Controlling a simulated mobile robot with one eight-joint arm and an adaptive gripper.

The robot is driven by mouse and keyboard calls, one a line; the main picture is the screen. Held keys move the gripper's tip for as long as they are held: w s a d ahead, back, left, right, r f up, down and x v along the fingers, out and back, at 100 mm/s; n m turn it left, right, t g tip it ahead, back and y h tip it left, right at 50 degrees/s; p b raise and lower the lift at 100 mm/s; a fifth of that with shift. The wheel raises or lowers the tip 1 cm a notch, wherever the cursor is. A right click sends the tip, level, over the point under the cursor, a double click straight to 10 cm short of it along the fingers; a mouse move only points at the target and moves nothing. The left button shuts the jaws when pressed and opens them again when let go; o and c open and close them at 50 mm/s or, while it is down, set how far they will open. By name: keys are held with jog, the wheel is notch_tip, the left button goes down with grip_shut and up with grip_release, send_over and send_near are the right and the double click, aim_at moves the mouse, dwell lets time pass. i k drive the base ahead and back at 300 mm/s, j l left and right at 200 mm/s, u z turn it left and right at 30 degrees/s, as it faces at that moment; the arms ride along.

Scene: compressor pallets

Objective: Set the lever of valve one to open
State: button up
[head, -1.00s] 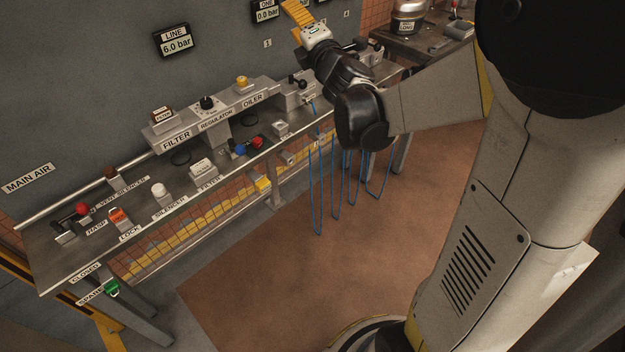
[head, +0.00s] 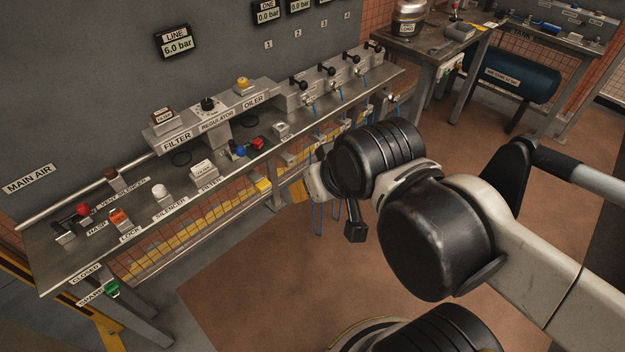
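Valve one (head: 297,85) appears to be the leftmost of a row of black-levered valves on the grey manifold at the back of the bench, nearest the wall number 1 (head: 268,44). Its small black lever is visible, but its exact setting is too small to tell. A blue hose hangs below it. My gripper (head: 299,190) is in front of the bench and lower in the picture than the valve, apart from it. Only a bit of yellow shows past my pale wrist; the fingertips are mostly hidden, so open or shut cannot be told.
Blue hoses (head: 318,220) hang near my wrist. A side table (head: 440,50) stands behind right. The brown floor in front is clear.

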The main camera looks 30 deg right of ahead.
aim_at(303, 85)
jog(key=i, duration=1)
jog(key=l+z, duration=0.05)
